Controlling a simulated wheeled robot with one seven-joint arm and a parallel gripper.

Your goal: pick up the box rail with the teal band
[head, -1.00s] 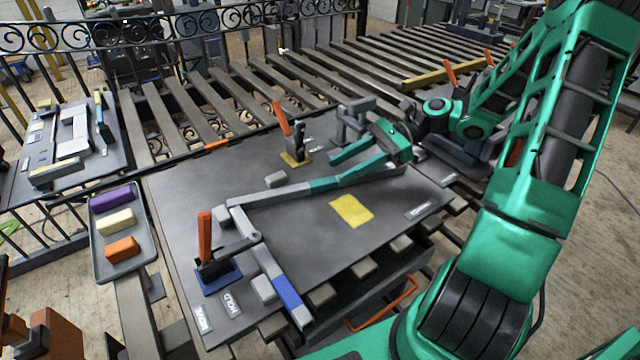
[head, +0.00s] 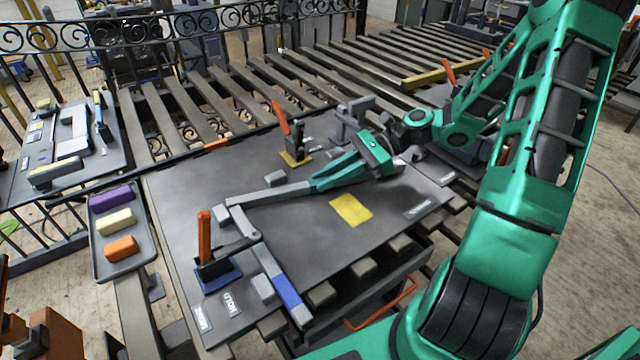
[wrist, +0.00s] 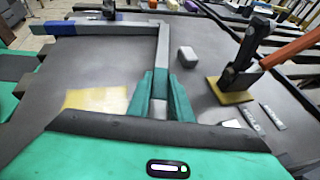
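The grey box rail with the teal band (head: 265,194) lies across the dark table top. One end meets another grey rail with a blue band (head: 287,290) at a corner. My gripper (head: 335,176) reaches down over the right part of the rail, where the teal band was visible earlier. In the wrist view the two green fingers (wrist: 161,95) lie on either side of the grey rail (wrist: 163,55), very close to it. I cannot tell whether they press on it. The band is mostly hidden by, or blends with, the fingers.
An orange-handled clamp on a blue base (head: 212,262) stands by the corner, and another on a yellow base (head: 292,150) stands behind the rail. A yellow patch (head: 350,210) marks the table in front. A tray (head: 98,252) with coloured blocks is at left.

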